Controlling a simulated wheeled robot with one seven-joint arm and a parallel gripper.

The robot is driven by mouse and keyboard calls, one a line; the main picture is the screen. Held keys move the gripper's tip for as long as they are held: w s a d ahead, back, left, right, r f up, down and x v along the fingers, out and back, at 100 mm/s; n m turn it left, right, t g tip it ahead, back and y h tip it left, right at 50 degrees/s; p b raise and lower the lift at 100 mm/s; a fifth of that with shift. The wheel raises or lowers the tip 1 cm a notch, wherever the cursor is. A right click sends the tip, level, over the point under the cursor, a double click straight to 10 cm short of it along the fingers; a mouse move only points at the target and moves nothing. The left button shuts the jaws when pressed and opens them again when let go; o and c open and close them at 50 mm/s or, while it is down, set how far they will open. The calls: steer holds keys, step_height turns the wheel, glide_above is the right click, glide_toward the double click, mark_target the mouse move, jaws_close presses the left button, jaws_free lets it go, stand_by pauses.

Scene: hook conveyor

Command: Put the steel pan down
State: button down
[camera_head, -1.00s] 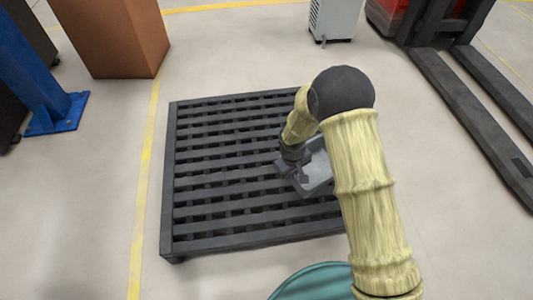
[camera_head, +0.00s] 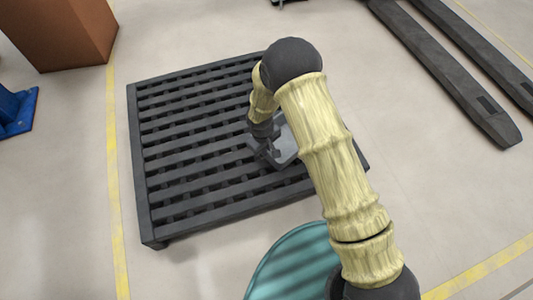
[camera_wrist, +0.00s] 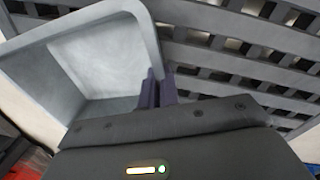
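My gripper (camera_head: 266,152) is at the pan's left side, pointing down. In the wrist view the gripper fingers (camera_wrist: 157,90) are closed together on the pan's rim, and the empty inside of the pan (camera_wrist: 105,60) fills the left. The pallet slats (camera_wrist: 240,45) show close behind it. I cannot tell whether the pan touches the slats.
A teal round thing (camera_head: 290,265) stands in front of the pallet. Dark forklift forks (camera_head: 450,75) lie at the upper right. A brown box (camera_head: 60,35) and a blue post foot (camera_head: 15,112) are at the left. The pallet's left part is bare.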

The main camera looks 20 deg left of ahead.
step_height(320, 180, down, 2)
steer(key=shift+f+b, duration=0.15)
steer(key=shift+b, duration=0.2)
steer(key=c, duration=2.1)
jaws_free()
steer(key=shift+f, duration=0.1)
steer(key=o, duration=0.5)
steer(key=shift+c, duration=0.2)
step_height(320, 180, up, 12)
steer(key=s+p, duration=0.1)
steer(key=p, duration=0.5)
steer(key=shift+a+p, duration=0.35)
steer(key=shift+s, duration=0.1)
